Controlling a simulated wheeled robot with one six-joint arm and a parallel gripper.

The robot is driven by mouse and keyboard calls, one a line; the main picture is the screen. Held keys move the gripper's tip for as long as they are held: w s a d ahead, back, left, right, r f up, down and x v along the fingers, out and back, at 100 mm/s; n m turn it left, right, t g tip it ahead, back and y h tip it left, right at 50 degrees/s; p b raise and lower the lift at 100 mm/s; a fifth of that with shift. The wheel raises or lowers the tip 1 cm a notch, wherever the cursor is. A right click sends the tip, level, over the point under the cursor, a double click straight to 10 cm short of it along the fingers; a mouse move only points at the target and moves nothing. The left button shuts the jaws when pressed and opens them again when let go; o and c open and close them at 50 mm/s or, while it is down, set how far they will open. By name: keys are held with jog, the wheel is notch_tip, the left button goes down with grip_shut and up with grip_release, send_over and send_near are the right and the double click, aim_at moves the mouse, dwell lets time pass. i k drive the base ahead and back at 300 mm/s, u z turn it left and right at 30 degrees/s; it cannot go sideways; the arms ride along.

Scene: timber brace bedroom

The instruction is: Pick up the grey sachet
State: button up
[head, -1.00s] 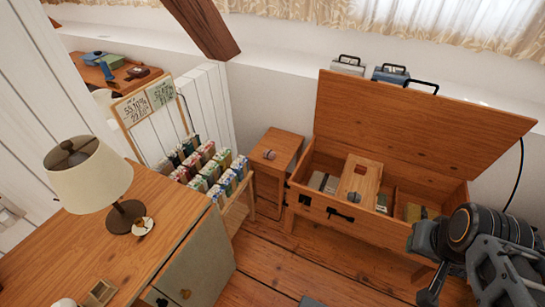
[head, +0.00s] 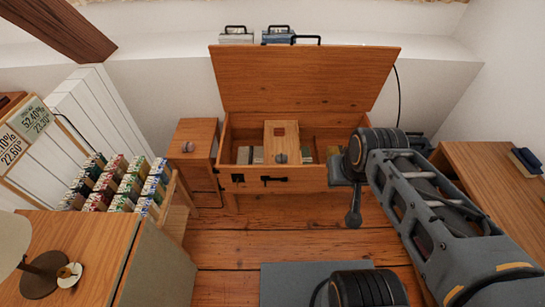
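I cannot make out for sure which thing is the grey sachet. Inside the open wooden chest (head: 280,172), small pale grey flat items (head: 243,155) stand or lie in the left compartment, too small to identify. My arm reaches up the right side, its joint in front of the chest's right end. A dark end part, probably my gripper (head: 353,208), hangs at the chest's front right corner, apart from the pale items. Its fingers cannot be told apart. The arm hides part of the chest's right compartment.
A wooden box (head: 282,137) sits mid-chest with a small round grey thing (head: 280,158) at its front. A side stool (head: 192,150) stands left of the chest, beside a rack of coloured packets (head: 120,185). A desk (head: 95,240) is front left; another table (head: 490,165) is right.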

aim_at(280, 158)
jog(key=u, duration=0.3)
jog(key=i, duration=1.25)
jog(key=u, duration=1.15)
jog(key=i, duration=0.3)
jog(key=u, duration=0.35)
